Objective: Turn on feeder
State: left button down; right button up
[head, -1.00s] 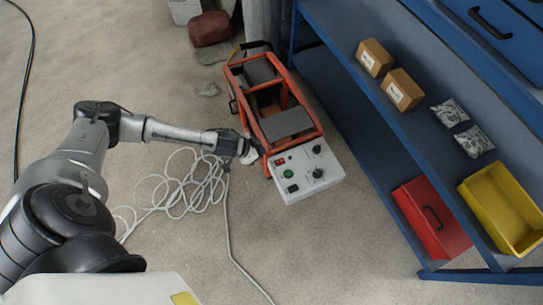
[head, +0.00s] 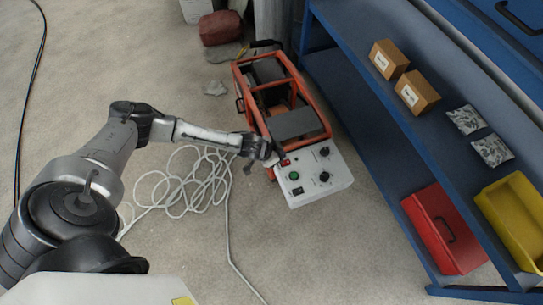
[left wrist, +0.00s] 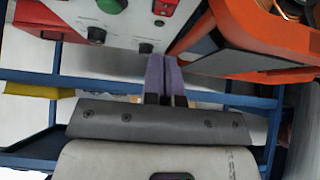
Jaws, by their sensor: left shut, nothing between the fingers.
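The feeder is an orange-framed machine (head: 239,90) on the floor with a white control box (head: 325,187) at its near end. The box's top face carries a red switch (head: 285,162), a green button (head: 294,176), a black rocker (head: 297,191) and two black knobs (head: 324,176). My left gripper (head: 272,158) is shut and empty, at the box's left edge close to the red switch. In the left wrist view, its purple fingertips (left wrist: 164,60) are together, below the red switch (left wrist: 164,7) and green button (left wrist: 112,5). Contact cannot be told. My right gripper is not in view.
A blue shelf (head: 365,130) stands right of the feeder, with cardboard boxes (head: 416,92), bags (head: 466,119), a red bin (head: 430,225) and a yellow bin (head: 515,215). A loose white cable (head: 190,180) lies on the floor to the left.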

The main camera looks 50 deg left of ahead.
aim_at(284, 163)
pick_arm(q)
jog(key=f+b, duration=0.1)
jog(key=f, duration=0.1)
jog(key=f+b, duration=0.1)
jog(key=f, duration=0.1)
jog(key=shift+w+d, duration=0.15)
jog(key=shift+w, duration=0.25)
jog(key=shift+s+f+b, duration=0.15)
jog(key=shift+f+b, duration=0.5)
jog(key=shift+f, duration=0.05)
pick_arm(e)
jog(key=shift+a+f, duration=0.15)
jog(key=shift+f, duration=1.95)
pick_arm(q)
jog(key=shift+s+r+p, duration=0.1)
jog(key=shift+p, duration=0.8)
jog(key=shift+f, duration=0.3)
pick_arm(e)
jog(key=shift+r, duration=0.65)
pick_arm(q)
jog(key=shift+r, duration=0.1)
jog(key=shift+r+p, duration=0.7)
jog(key=shift+p, duration=0.2)
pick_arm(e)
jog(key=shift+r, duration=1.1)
